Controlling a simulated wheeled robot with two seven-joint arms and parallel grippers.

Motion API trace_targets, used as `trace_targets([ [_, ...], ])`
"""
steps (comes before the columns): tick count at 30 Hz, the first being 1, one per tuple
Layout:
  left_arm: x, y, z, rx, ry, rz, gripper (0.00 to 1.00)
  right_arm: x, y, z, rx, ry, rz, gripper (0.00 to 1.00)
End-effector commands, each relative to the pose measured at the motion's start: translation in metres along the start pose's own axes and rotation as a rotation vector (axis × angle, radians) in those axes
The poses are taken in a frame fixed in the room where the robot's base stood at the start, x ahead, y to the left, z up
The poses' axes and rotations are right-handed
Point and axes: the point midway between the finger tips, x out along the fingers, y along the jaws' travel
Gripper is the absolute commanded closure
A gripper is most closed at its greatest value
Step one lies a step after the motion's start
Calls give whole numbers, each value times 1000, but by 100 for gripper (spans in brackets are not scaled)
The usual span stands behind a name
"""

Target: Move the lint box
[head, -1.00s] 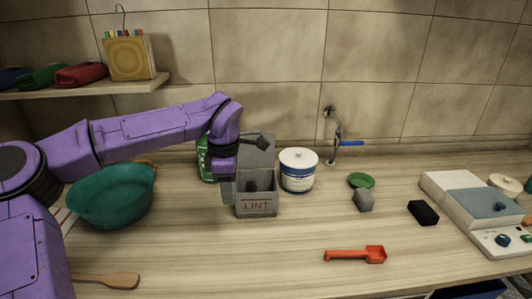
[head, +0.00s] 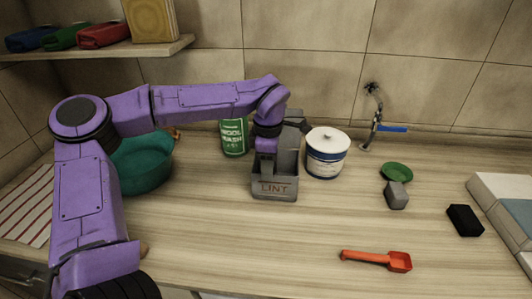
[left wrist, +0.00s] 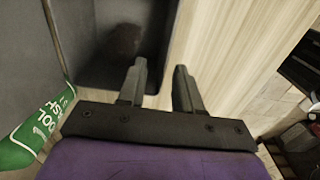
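The lint box (head: 275,189) is a grey open-topped container marked LINT, upright on the counter in the head view, with a raised back part. One finger is over the dark inside of the box (left wrist: 95,45), the other on the outer side. Contact with the wall cannot be told. My right gripper is not in view.
A green can (head: 234,138) stands left of the box and a white pot (head: 326,155) close on its right. A teal bowl (head: 145,165) is partly behind my arm. A red scoop (head: 377,260), grey block (head: 396,196) and black block (head: 465,220) lie rightward.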

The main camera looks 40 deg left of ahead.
Motion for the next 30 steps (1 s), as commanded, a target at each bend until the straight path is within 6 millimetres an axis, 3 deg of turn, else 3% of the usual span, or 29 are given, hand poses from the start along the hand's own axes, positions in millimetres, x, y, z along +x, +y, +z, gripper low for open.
trace_targets([
  [9,51,-1,-1,-2,-1,-3,66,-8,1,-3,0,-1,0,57],
  [21,61,-1,0,-2,-3,0,66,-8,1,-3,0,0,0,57],
  [22,61,-1,0,-3,-3,0,69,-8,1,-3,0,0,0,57],
  [25,61,-1,0,-2,-3,0,100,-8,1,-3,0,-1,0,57],
  [30,61,-1,0,-2,-2,0,100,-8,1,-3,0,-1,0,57],
])
